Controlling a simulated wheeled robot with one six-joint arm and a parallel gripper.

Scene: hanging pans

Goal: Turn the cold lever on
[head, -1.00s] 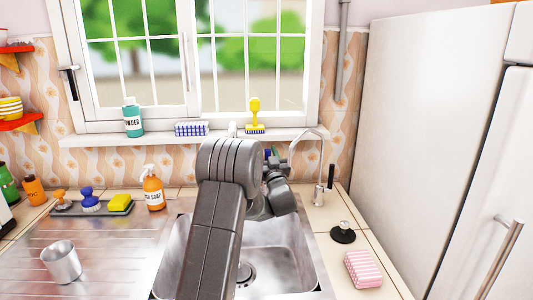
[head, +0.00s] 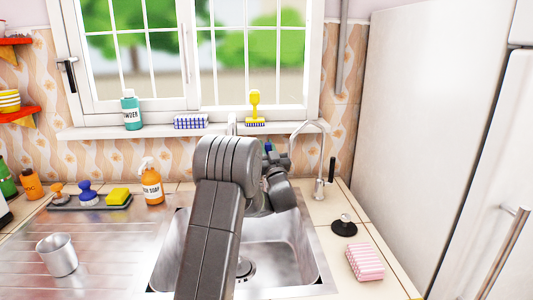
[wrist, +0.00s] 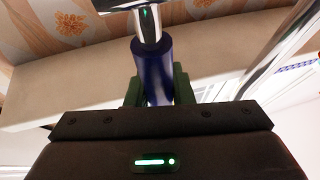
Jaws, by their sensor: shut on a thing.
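The cold lever (wrist: 154,66) has a blue grip on a shiny metal stem and stands between my gripper's two dark green fingers in the wrist view. My gripper (wrist: 158,88) is shut on the blue grip. In the head view a small blue part (head: 268,145) shows just behind my wrist. My arm hides most of the gripper and the lever's base there.
The steel sink (head: 285,250) lies below my arm. A slim curved tap (head: 320,185) with a black handle stands close on the right. A black stopper (head: 344,228) and pink sponge (head: 365,262) lie on the right counter. A soap bottle (head: 152,187) stands left.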

